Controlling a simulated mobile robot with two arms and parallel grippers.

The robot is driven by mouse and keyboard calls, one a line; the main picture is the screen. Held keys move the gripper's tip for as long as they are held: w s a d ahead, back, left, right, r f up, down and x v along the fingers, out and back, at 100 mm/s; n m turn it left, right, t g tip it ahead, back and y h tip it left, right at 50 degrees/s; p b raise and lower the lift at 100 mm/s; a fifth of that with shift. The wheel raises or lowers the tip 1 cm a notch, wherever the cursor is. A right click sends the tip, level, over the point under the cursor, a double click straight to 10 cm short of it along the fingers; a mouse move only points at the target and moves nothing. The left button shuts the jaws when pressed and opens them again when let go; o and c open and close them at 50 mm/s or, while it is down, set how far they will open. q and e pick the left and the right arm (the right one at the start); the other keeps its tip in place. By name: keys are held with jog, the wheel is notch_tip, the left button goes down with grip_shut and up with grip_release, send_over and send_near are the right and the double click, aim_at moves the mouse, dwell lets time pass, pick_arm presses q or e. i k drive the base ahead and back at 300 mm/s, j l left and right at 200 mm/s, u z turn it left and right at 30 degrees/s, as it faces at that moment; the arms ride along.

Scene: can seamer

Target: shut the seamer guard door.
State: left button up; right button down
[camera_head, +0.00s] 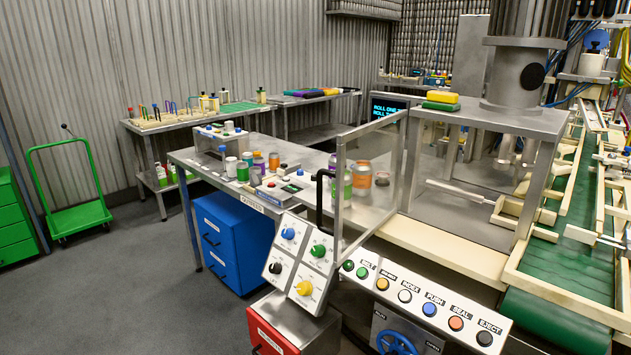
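The seamer guard door (352,211) is a clear panel in a grey metal frame. It stands open, swung out toward the front left from the left side of the seamer (496,118). A black bar handle (321,201) is on its near edge. The front of the seamer housing is uncovered, and its posts and inner plate show. Neither of my grippers is in view.
A button panel (425,306) and a tilted control box (297,262) stand below the door. Behind the door is a metal table (301,210) with cans. A green conveyor (552,310) runs at the right. Open floor (110,300) lies left.

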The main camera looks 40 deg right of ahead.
aim_at(369, 156)
jog(key=i+z, duration=0.15)
jog(key=z, duration=1.65)
jog(key=i+j+z, duration=0.25)
jog(key=z, duration=0.25)
jog(key=i+j+z, duration=0.15)
jog(key=j+z, duration=0.35)
jog(key=i+j+z, duration=0.1)
jog(key=j+z, duration=0.55)
jog(key=j, duration=1.35)
